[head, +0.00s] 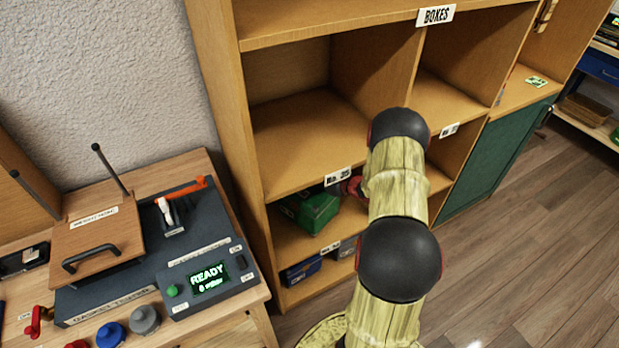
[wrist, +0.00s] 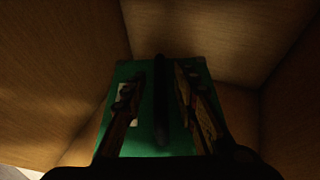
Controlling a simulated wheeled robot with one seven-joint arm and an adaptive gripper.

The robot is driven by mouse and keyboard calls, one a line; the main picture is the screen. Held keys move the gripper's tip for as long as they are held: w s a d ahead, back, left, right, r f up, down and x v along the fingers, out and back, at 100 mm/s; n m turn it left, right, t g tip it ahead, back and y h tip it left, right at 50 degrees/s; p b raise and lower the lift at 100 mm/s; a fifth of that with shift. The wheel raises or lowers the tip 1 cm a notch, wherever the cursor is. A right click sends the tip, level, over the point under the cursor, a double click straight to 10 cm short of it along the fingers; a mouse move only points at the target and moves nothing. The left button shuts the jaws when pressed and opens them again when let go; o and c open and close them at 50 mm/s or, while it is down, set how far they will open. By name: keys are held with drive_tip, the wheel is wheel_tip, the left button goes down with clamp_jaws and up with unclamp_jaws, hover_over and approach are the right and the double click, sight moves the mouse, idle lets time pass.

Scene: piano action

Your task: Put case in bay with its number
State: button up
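A green case (head: 312,211) sits in the left middle bay of the wooden shelf unit (head: 300,135). In the wrist view the green case (wrist: 150,138) fills the middle, with a dark upright bar, apparently its handle (wrist: 161,100), and a pale label on its left side. My gripper (wrist: 160,72) is open, one finger on each side of the bar, with green showing between the bar and the left finger. Number labels (head: 338,177) are on the shelf edges, too small to read surely.
A blue case (head: 300,272) lies in the bay below. The large upper left bay (head: 310,140) is empty. Bay dividers stand close around my arm. A bench with a tester showing READY (head: 208,277) stands at left. A green panel (head: 490,155) is at right.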

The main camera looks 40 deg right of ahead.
drive_tip(key=shift+r, duration=0.25)
drive_tip(key=s+d+p, duration=0.2)
drive_tip(key=s+p, duration=0.2)
drive_tip(key=s, duration=1)
drive_tip(key=shift+s+d+r, duration=0.2)
drive_tip(key=shift+s+r, duration=0.1)
drive_tip(key=shift+r, duration=0.15)
